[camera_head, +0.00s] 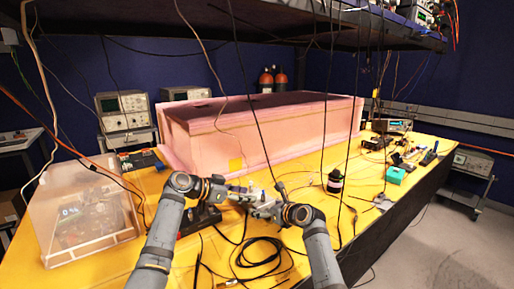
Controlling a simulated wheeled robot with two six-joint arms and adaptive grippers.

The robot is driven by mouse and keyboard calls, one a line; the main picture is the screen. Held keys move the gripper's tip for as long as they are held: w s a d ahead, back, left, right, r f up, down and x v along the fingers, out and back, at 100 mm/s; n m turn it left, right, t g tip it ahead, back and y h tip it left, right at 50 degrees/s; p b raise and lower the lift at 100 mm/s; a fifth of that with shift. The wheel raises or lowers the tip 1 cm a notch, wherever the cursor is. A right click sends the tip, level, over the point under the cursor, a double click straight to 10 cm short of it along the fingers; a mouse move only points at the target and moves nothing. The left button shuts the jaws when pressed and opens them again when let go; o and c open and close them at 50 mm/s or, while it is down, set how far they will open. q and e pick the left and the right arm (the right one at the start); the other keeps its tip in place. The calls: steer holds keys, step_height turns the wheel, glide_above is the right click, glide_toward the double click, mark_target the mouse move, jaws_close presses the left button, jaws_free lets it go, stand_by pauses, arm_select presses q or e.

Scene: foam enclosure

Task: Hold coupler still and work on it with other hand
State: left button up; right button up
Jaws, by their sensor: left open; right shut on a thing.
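The coupler (254,191) looks like a small pale metallic part between my two grippers, low over the yellow table (338,215). It is tiny and partly hidden by the fingers. My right gripper (250,200) reaches in from the right and is shut on it. My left gripper (236,189) comes in from the left, its open fingers close beside the coupler. I cannot tell whether they touch it. A dark block-like mount (200,219) stands on the table below my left gripper.
A large pink foam enclosure (270,140) stands behind the grippers. A clear box (85,213) is at left. Loose black cable (262,254) lies in front. Cables hang from the shelf above.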

mark_target(257, 203)
arm_select(q)
steer(key=x, duration=0.5)
steer(key=shift+w+d+f, duration=0.15)
steer(key=shift+w+d, duration=0.05)
steer(key=shift+d, duration=0.1)
jaws_close()
steer(key=shift+c, duration=0.3)
jaws_free()
steer(key=shift+a, duration=0.1)
